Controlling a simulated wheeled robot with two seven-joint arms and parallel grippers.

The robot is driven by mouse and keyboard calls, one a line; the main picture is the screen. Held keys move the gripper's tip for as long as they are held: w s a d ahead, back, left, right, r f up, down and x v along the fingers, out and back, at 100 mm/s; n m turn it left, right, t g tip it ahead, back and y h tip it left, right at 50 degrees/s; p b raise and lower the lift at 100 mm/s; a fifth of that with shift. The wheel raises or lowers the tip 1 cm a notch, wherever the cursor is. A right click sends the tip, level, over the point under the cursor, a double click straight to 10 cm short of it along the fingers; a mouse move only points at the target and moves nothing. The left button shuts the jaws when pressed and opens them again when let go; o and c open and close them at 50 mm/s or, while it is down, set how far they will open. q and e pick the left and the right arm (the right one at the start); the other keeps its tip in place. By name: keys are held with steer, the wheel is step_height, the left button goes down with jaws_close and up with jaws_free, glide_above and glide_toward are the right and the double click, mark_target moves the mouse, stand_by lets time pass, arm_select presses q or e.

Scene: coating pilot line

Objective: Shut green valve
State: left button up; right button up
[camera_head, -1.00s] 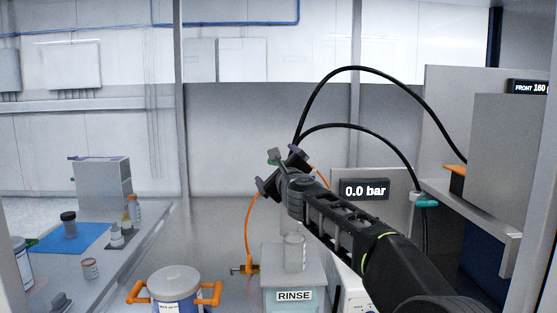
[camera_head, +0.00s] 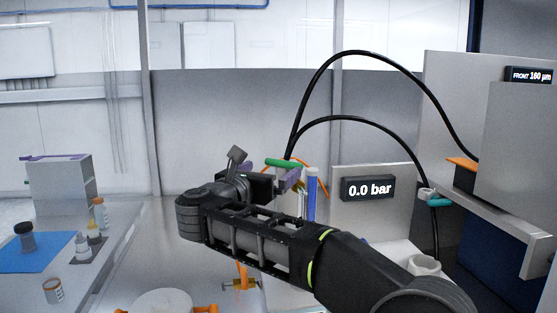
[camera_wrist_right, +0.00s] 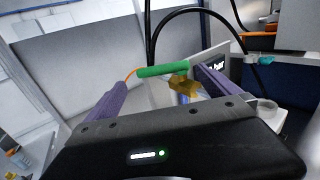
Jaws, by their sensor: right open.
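The green valve handle (camera_head: 283,162) shows as a green bar just beyond my right gripper in the head view. In the right wrist view the green valve handle (camera_wrist_right: 162,70) lies crosswise in front of the fingers, with a brass valve body (camera_wrist_right: 185,87) below its right end. My right gripper (camera_head: 269,174) is open, its purple fingers apart. In the wrist view the right gripper (camera_wrist_right: 160,92) has the handle ahead and between its fingers; whether they touch it I cannot tell. The gripper hides most of the valve body in the head view. My left gripper is not in view.
A display reading 0.0 bar (camera_head: 368,188) stands right of the valve. Black hoses (camera_head: 375,118) arch above, one down to a teal-handled fitting (camera_head: 439,202). A grey cabinet (camera_head: 515,150) bounds the right. Bottles and a blue mat (camera_head: 38,258) lie far left.

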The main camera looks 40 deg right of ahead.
mark_target(282, 163)
steer(key=shift+s+r, duration=0.1)
steer(key=shift+s, duration=0.2)
steer(key=shift+w, duration=0.1)
steer(key=p+x, duration=0.3)
steer(key=x, duration=0.4)
steer(key=shift+r, duration=0.1)
steer(key=shift+w+d, duration=0.2)
steer(key=shift+d, duration=0.2)
steer(key=shift+c, duration=0.2)
steer(key=c, duration=1.7)
stand_by(0.4)
